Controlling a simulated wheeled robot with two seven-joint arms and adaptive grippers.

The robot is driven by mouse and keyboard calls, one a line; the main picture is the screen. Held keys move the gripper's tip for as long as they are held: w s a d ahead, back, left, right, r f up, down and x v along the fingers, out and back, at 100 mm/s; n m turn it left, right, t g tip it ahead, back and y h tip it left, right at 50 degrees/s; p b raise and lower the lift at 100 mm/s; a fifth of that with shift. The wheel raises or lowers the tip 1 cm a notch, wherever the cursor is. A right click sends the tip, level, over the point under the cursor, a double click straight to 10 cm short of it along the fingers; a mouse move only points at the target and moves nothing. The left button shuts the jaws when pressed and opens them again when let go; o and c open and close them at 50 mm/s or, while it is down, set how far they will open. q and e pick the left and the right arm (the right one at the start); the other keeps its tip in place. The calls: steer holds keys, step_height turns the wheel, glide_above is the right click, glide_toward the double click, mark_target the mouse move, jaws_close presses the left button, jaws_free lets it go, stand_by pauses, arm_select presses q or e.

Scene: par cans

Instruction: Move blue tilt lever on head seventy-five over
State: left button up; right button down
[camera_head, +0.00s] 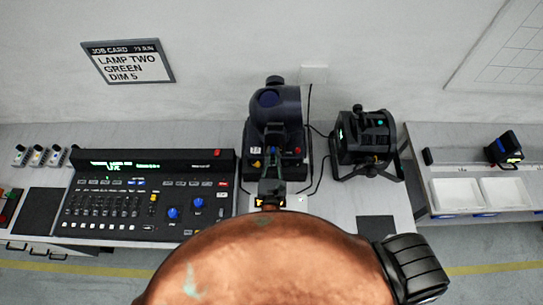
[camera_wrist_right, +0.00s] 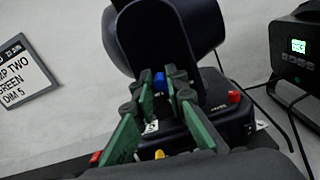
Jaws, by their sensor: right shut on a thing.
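The black moving-head lamp (camera_head: 276,108) stands on its base at the back of the bench, in the middle of the head view. It also fills the top of the right wrist view (camera_wrist_right: 185,30). The blue tilt lever (camera_wrist_right: 159,82) shows between the green finger pads of my right gripper (camera_wrist_right: 159,80), low on the lamp's yoke. My right gripper (camera_head: 271,170) reaches the lamp's front from below and is shut on the lever. The finger pads hide part of the lever. My left gripper is not in view.
A lighting console (camera_head: 150,190) lies left of the lamp. A par can (camera_head: 365,140) with a green display stands close on the right, with cables between. White trays (camera_head: 457,193) sit at far right. A job card (camera_head: 127,62) hangs on the wall. A large copper-coloured surface hides the front middle.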

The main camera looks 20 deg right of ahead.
steer(key=shift+s+d+f+m+b, duration=0.15)
steer(key=shift+d+m+b, duration=0.15)
steer(key=shift+m+b, duration=0.95)
steer(key=shift+s+d+f+m+b, duration=0.15)
steer(key=shift+d+m+b, duration=0.2)
steer(key=shift+m+b, duration=0.8)
steer(key=shift+s+d+f+m+b, duration=0.15)
steer(key=shift+d+m+b, duration=0.15)
steer(key=shift+m+b, duration=0.95)
steer(key=shift+m+p, duration=0.3)
steer(key=shift+m, duration=0.15)
steer(key=c, duration=1.9)
jaws_free()
steer(key=shift+w, duration=0.15)
steer(key=shift+c, duration=0.2)
steer(key=shift+r, duration=0.1)
steer(key=shift+d, duration=0.1)
steer(key=v, duration=0.7)
steer(key=shift+s, duration=0.3)
steer(key=shift+r, duration=0.1)
